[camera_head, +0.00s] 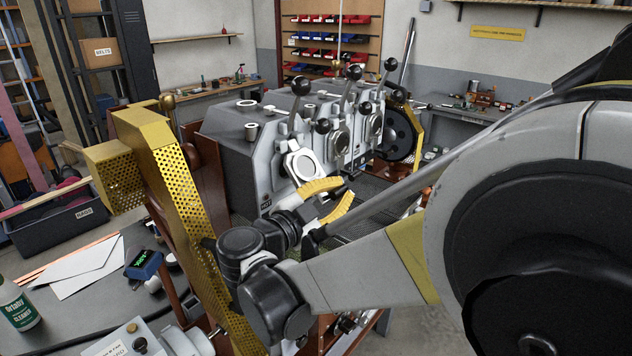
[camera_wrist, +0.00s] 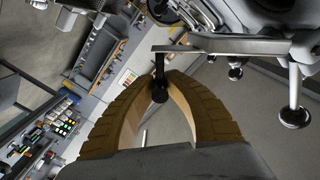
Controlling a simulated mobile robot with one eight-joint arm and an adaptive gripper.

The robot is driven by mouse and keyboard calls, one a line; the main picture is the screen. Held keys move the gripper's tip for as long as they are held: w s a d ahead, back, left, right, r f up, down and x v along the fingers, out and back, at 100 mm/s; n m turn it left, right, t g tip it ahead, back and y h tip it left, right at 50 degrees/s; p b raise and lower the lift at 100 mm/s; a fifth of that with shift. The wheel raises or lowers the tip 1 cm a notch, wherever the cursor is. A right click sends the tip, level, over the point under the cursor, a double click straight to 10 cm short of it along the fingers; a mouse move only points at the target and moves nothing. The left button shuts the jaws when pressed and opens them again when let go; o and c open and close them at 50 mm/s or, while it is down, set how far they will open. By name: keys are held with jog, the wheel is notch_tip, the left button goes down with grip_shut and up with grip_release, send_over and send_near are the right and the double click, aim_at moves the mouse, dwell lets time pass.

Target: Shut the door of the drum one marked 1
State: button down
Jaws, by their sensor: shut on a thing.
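The roaster (camera_head: 235,150) carries a row of drum fronts. The nearest front has a pale door (camera_head: 302,166) with a round window; it sits tilted, unlike the more upright doors behind. No number 1 is legible. My gripper (camera_head: 346,193), with yellow fingers, is just right of and below this door. In the wrist view my gripper (camera_wrist: 160,82) is closed around a black knob (camera_wrist: 159,93) on a short stem from a metal bar (camera_wrist: 220,47). The knob's grip is hidden in the head view, and I cannot tell how the bar joins the door.
Black-balled levers (camera_head: 301,86) rise along the roaster's top. A second door (camera_head: 341,140) stands behind the nearest one. A yellow perforated guard (camera_head: 185,215) stands left of my arm. A black flywheel (camera_head: 397,134) is at the far end. Open floor shows in the wrist view.

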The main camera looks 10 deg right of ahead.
jog(key=c, duration=1.4)
grip_release()
jog(key=shift+o, duration=0.2)
jog(key=v, duration=1.2)
jog(key=s+d+r+p, duration=0.3)
jog(key=s+r+p, duration=0.1)
jog(key=r+p, duration=0.1)
jog(key=shift+r, duration=0.5)
